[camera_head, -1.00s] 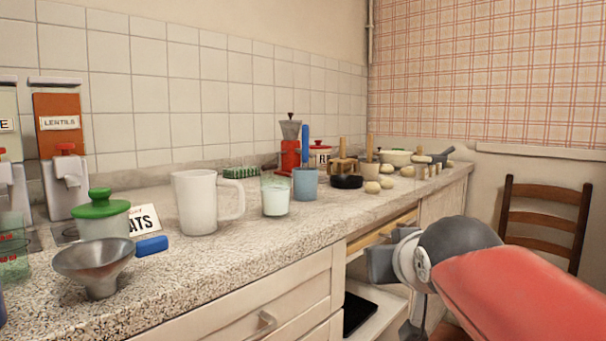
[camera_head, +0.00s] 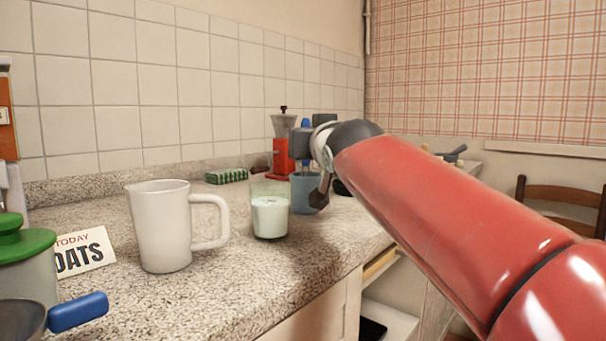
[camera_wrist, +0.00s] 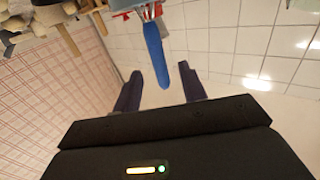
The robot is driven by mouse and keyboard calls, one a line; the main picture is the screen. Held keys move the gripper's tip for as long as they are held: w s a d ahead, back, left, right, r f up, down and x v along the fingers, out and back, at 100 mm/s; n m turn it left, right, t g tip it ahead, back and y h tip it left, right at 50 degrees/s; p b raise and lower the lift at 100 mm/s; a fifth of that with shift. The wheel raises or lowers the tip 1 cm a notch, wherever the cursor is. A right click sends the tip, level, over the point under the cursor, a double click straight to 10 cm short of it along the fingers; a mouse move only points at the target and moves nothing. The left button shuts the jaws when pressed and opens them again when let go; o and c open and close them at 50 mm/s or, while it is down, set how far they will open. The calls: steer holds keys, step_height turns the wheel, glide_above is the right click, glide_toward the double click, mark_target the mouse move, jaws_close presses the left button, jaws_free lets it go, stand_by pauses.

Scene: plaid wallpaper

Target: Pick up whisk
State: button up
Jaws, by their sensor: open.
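The whisk's blue handle (camera_head: 305,123) shows above my gripper in the head view, rising from the blue cup (camera_head: 305,194). In the wrist view the blue handle (camera_wrist: 155,52) points toward me, with its end between the tips of my gripper (camera_wrist: 160,70). The jaws are open, with a finger on each side of the handle and a gap to each. Thin metal parts show at the handle's far end, but the whisk's head is mostly hidden.
A glass of pale liquid (camera_head: 270,211) stands just left of the cup. A white jug (camera_head: 163,226) is farther left. A red grinder (camera_head: 282,145) and a green-and-white block (camera_head: 226,176) are behind. The countertop (camera_head: 235,285) is bare in front of the glass.

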steer(key=p+x, duration=0.1)
steer(key=x, duration=0.5)
steer(key=shift+f, duration=0.15)
jaws_close()
